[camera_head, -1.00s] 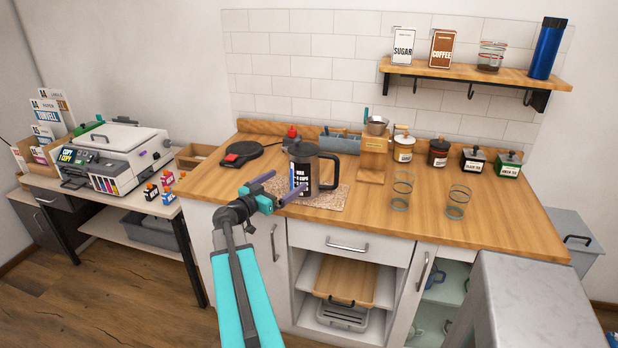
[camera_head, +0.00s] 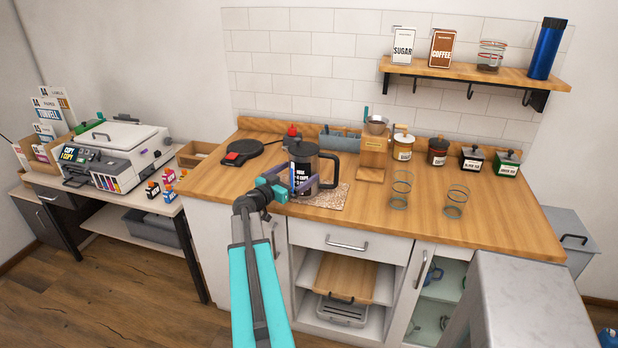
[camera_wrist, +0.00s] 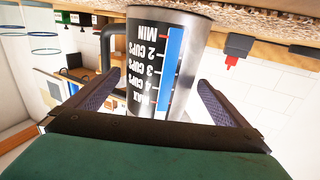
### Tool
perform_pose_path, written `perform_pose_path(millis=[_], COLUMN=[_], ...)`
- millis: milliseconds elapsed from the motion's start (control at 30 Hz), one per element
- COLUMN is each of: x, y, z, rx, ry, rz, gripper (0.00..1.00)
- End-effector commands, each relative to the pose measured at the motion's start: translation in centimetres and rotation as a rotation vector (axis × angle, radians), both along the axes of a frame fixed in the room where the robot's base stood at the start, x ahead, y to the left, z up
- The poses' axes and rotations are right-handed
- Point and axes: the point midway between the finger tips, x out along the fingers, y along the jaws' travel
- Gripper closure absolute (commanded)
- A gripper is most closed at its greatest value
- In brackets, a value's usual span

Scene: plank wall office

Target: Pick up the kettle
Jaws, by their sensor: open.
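The kettle (camera_head: 305,172) is a dark cylinder with a black handle on its right side. It stands upright on a speckled mat (camera_head: 328,199) near the counter's front edge. In the wrist view the kettle (camera_wrist: 146,62) appears upside down, with a blue level strip and cup markings. My gripper (camera_head: 296,187) is open at the front of the kettle. In the wrist view its fingers (camera_wrist: 160,90) lie to either side of the kettle body, with gaps visible. The kettle's far side is hidden.
A black scale-like device (camera_head: 241,152) with a red part lies to the left on the wooden counter (camera_head: 400,222). Two glasses (camera_head: 401,190) stand to the right. A wooden stand with a metal cup (camera_head: 374,150) and several jars are behind. A grey block (camera_head: 525,305) fills the lower right.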

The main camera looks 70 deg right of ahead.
Motion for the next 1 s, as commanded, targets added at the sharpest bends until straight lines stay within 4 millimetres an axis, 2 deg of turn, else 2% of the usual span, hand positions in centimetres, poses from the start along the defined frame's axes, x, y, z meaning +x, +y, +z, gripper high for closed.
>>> perform_pose_path(millis=[600, 1000], x=[-1.6, -1.7], y=[-4.6, -4.8], z=[0.1, 0.0], rx=[0.001, 0.0], ry=[0.0, 0.0], rz=[-0.002, 0.0], gripper=[0.0, 0.0])
